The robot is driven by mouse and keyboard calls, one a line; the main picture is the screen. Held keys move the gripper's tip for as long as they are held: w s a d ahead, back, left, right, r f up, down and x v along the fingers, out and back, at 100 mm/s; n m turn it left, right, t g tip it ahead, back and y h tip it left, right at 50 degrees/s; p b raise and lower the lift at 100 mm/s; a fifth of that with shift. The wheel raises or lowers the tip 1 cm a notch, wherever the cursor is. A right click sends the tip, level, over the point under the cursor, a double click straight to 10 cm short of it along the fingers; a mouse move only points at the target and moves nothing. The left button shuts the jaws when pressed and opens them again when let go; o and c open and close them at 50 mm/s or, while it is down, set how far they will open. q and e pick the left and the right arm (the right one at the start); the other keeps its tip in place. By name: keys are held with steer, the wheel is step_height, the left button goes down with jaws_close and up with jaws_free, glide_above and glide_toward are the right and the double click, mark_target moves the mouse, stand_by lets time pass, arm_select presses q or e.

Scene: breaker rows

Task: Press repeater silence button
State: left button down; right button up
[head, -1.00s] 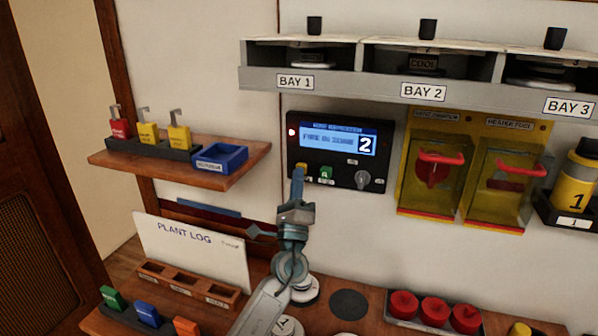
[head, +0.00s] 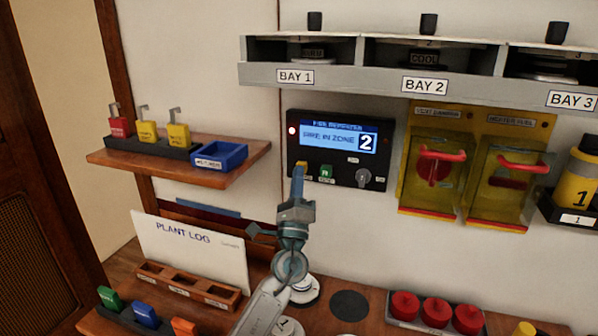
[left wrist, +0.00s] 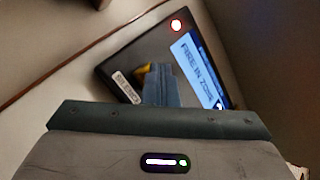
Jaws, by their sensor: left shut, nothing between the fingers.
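The black fire repeater panel (head: 338,150) is on the wall below the bay shelf. Its blue screen (head: 338,139) reads "FIRE IN ZONE 2", and a red lamp (head: 292,131) is lit at its left. The yellow button (head: 301,165) is at the panel's lower left, with a green button (head: 326,173) and a grey knob (head: 363,177) to its right. My left gripper (head: 298,172) is shut and empty, its fingertips at the yellow button and partly covering it. In the left wrist view the fingers (left wrist: 160,85) overlap the yellow button (left wrist: 172,70); contact cannot be told. My right gripper is not in view.
A wooden shelf (head: 240,173) with tags and a blue tray (head: 220,155) is at the left. Yellow covered switches (head: 435,165) are right of the panel. Below are the plant log (head: 190,250), a slotted wooden rack (head: 188,283) and red knobs (head: 436,310) on the counter.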

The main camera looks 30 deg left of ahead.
arm_select(q)
steer(key=s+d, duration=0.1)
steer(key=s, duration=0.5)
steer(key=shift+d, duration=0.2)
steer(key=shift+w, duration=0.1)
stand_by(0.9)
